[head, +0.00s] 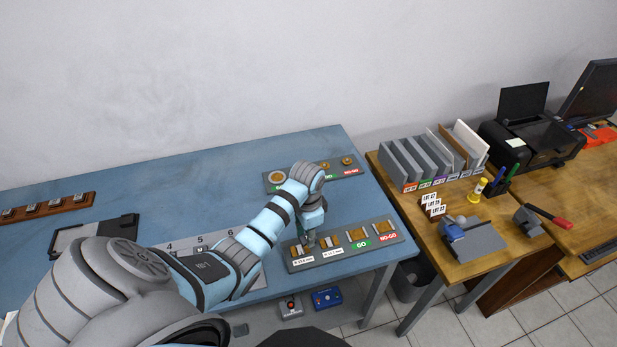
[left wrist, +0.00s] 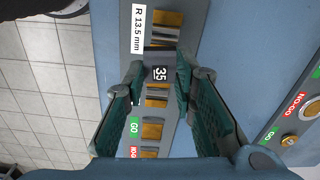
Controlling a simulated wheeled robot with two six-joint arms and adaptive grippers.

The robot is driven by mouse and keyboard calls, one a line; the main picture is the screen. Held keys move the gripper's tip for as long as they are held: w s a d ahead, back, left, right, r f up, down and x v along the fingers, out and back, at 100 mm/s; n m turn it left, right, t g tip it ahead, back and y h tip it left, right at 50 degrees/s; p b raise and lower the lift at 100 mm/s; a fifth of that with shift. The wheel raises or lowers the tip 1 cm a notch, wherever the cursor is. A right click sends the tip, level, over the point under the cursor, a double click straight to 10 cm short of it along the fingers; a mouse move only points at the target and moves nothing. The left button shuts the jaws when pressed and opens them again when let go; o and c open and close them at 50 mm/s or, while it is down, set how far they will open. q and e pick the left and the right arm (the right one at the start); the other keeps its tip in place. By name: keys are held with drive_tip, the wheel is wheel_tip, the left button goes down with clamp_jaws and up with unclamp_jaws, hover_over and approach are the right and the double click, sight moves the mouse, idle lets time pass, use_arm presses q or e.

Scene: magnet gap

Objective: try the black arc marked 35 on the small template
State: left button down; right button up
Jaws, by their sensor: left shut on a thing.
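My left gripper (head: 309,236) reaches over the grey gauge board (head: 343,258) at the front right of the blue table. In the left wrist view its green fingers (left wrist: 160,82) are closed on the black arc marked 35 (left wrist: 160,73), whose label faces the camera. The small template (left wrist: 165,30), beside the label R 13.5 mm (left wrist: 139,32), has brass and grey parts and lies just beyond the arc in that view. I cannot tell whether the arc touches it. My right gripper is not in view.
The board also bears a second template and GO (head: 362,244) and NO-GO (head: 388,237) places. Another board (head: 345,171) with round brass parts stands behind my arm. A numbered mat (head: 210,240) lies left of the gauge board. A wooden desk (head: 425,235) stands to the right.

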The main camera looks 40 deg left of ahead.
sight(300, 249)
use_arm(q)
drive_tip(key=shift+m+t+h, duration=0.5)
drive_tip(key=shift+m, duration=0.3)
drive_tip(key=shift+s+a+f+b, duration=0.2)
drive_tip(key=shift+s+a+f, duration=0.1)
drive_tip(key=shift+f, duration=0.4)
drive_tip(key=shift+s+a+f+b, duration=0.25)
drive_tip(key=shift+a+f, duration=0.1)
drive_tip(key=shift+f, duration=0.3)
drive_tip(key=shift+s+a+f+b, duration=0.2)
drive_tip(key=shift+s+a+f, duration=0.1)
drive_tip(key=shift+f, duration=0.4)
drive_tip(key=shift+f, duration=0.4)
drive_tip(key=c, duration=1.2)
unclamp_jaws()
drive_tip(key=shift+c, duration=0.5)
drive_tip(key=c, duration=0.5)
